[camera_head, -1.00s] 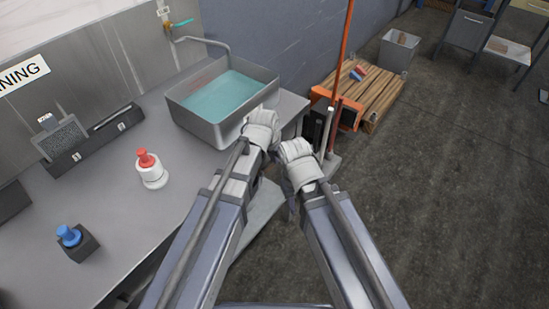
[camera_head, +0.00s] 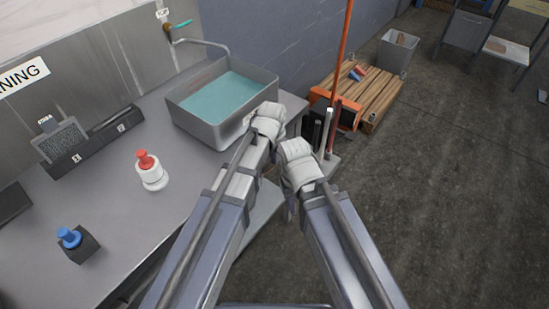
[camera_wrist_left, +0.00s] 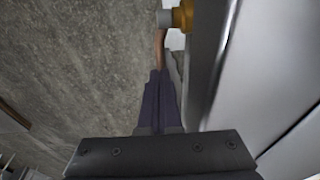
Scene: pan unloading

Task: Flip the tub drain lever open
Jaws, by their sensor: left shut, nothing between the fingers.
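The grey metal tub (camera_head: 222,132) holds teal water and stands at the counter's far right end in the head view. In the left wrist view a brass fitting with a grey end (camera_wrist_left: 176,18) sits at the top, beside a grey metal wall. A thin brownish bar (camera_wrist_left: 160,48) runs down from it, likely the drain lever. My left gripper (camera_wrist_left: 158,76) is shut and empty, its dark fingertips at the bar's lower end; I cannot tell whether they touch. In the head view the white left wrist hides its fingers at the tub's near right corner. The right gripper's fingers are unclear.
A red-topped white bottle (camera_head: 152,172) and a blue-topped dark block (camera_head: 77,243) stand on the counter (camera_head: 120,215). A tap (camera_head: 172,36) is behind the tub. A wooden pallet (camera_head: 374,92) and an orange pole (camera_head: 344,45) are right of it. Open floor lies farther right.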

